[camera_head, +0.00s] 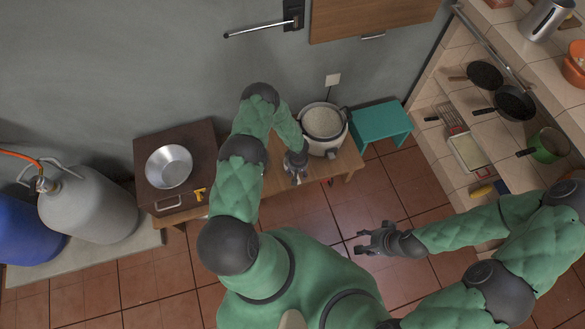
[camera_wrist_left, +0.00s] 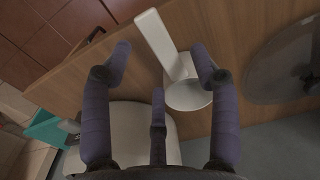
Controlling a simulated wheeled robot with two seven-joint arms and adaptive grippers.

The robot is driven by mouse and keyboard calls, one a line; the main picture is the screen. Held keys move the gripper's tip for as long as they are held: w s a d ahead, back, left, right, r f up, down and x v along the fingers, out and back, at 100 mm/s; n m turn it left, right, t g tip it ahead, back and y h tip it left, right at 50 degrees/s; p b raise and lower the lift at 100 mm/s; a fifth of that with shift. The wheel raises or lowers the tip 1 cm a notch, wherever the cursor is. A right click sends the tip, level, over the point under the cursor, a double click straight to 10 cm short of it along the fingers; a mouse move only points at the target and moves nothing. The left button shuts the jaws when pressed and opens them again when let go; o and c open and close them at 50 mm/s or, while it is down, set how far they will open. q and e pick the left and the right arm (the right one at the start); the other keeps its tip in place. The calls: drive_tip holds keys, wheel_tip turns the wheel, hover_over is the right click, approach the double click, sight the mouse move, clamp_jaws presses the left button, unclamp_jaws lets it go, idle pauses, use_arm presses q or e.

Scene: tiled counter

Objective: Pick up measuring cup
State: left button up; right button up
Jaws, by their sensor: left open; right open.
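The white measuring cup, with a flat handle and a round end (camera_wrist_left: 186,95), is on the wooden table (camera_wrist_left: 235,25) in the left wrist view. My left gripper (camera_wrist_left: 161,75) is open around the view of the cup, with its fingers on both sides of the handle. I cannot tell if they touch it. In the head view my left gripper (camera_head: 296,176) is over the table beside the rice cooker (camera_head: 323,122), and the cup cannot be made out clearly. My right gripper (camera_head: 368,240) is open and empty above the floor, away from the table.
A clear round lid (camera_wrist_left: 285,65) lies on the table. A dark box with a metal bowl (camera_head: 169,167) and a yellow object (camera_head: 199,195) is at the left. A teal stool (camera_head: 382,124) stands right of the cooker. Shelves with pans (camera_head: 515,102) are at the right.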

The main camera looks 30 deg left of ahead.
use_arm(q)
drive_tip(key=f+b, duration=0.2)
drive_tip(key=f, duration=0.2)
drive_tip(key=shift+s+f, duration=0.1)
drive_tip(key=shift+s, duration=0.1)
drive_tip(key=c, duration=1.2)
